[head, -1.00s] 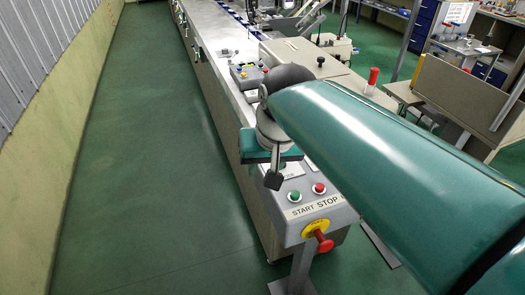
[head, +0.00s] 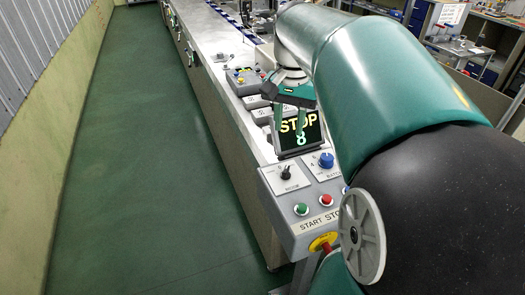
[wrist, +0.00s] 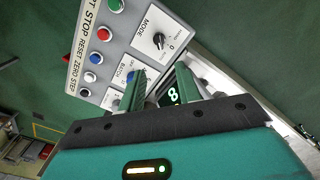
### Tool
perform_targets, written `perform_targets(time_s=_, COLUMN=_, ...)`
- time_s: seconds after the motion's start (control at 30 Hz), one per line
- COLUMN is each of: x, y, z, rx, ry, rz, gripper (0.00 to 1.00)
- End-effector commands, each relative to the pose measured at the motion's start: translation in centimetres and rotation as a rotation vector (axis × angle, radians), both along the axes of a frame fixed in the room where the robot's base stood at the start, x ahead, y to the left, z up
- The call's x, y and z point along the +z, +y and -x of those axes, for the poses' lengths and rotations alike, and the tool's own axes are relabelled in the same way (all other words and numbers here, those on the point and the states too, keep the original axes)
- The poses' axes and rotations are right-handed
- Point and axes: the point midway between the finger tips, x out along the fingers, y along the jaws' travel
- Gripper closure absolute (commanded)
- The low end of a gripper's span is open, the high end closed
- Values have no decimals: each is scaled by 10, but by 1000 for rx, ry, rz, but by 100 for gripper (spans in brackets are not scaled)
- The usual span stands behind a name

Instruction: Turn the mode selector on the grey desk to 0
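The mode selector, a small black knob with a pale mark (head: 285,172), sits at the upper left of the sloped grey desk (head: 274,190). In the wrist view the selector (wrist: 158,41) is beside the word MODE, with a 0 printed near it. I cannot tell surely which position its pointer is on. My gripper (head: 289,128) is above and behind the desk, in front of the display. In the wrist view my gripper (wrist: 158,86) is open, its green fingers apart with nothing between them, and the selector lies beyond the fingertips, untouched.
The display (head: 313,133) reads STOP and 8. A blue batch knob (head: 326,160) is right of the selector. Green (head: 302,210) and red (head: 325,199) buttons and a red emergency stop (head: 324,243) are on the near side. Green floor at left is clear.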

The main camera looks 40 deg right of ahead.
Motion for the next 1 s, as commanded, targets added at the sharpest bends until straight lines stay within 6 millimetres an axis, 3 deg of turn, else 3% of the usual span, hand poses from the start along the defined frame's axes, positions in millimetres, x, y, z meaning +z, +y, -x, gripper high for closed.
perform_targets(time_s=0.17, x=-23, y=1, z=3, rx=0, ry=2, rz=-2, gripper=66)
perform_targets(time_s=0.63, x=-114, y=3, z=0, rx=4, ry=2, rz=-1, gripper=66)
perform_targets(time_s=0.8, x=-131, y=2, z=-1, rx=5, ry=1, rz=-1, gripper=66)
perform_targets(time_s=1.0, x=-135, y=2, z=-2, rx=5, ry=-2, rz=0, gripper=66)
